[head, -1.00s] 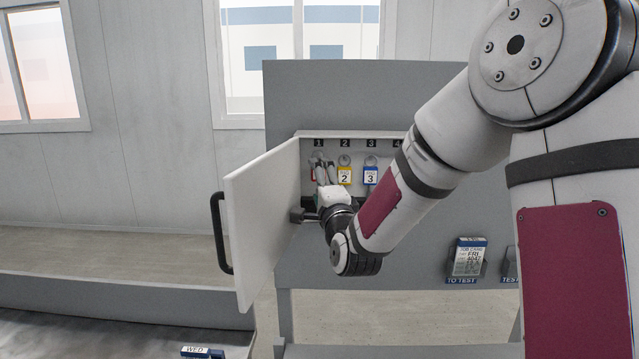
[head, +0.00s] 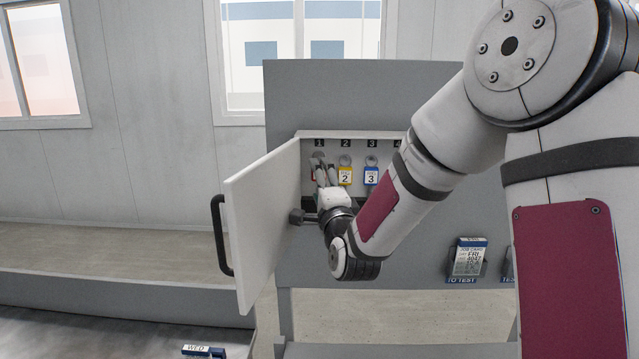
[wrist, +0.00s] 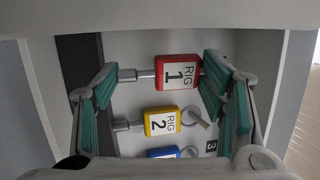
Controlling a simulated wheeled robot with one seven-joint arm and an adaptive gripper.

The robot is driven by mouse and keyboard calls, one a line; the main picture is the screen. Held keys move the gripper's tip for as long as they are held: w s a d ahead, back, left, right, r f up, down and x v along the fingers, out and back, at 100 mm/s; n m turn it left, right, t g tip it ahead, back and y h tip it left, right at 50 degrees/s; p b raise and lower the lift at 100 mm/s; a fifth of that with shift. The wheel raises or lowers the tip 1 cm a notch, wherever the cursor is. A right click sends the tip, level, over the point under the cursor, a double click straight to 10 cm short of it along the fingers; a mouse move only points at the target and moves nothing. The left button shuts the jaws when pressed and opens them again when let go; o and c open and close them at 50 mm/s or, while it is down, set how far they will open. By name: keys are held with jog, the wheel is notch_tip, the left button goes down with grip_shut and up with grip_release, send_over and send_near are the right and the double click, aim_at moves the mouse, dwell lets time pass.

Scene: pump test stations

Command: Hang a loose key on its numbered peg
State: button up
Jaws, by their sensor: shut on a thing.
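The red key tag marked RIG 1 (wrist: 178,73) is between the green-padded fingers of my gripper (head: 325,170), its metal shaft reaching the left finger in the wrist view. My gripper is shut on this red key inside the open cabinet, under number plate 1 (head: 319,142). Only a sliver of red shows in the head view. The peg and the key's top are hidden by the fingers, so I cannot tell whether the key is on the peg. The yellow key 2 (head: 345,176) and blue key 3 (head: 371,176) hang under their numbers.
The cabinet door (head: 262,225) stands open at the left with a black handle (head: 221,235), close beside my gripper. The cabinet's right part is behind my arm. A job card holder (head: 467,260) is on the panel at the right.

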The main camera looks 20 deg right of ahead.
jog(key=s+a+f+p, duration=0.1)
jog(key=s+a+p, duration=0.1)
jog(key=s, duration=0.5)
jog(key=shift+f+g+p, duration=0.15)
jog(key=shift+g+p, duration=0.15)
dwell(0.5)
dwell(0.3)
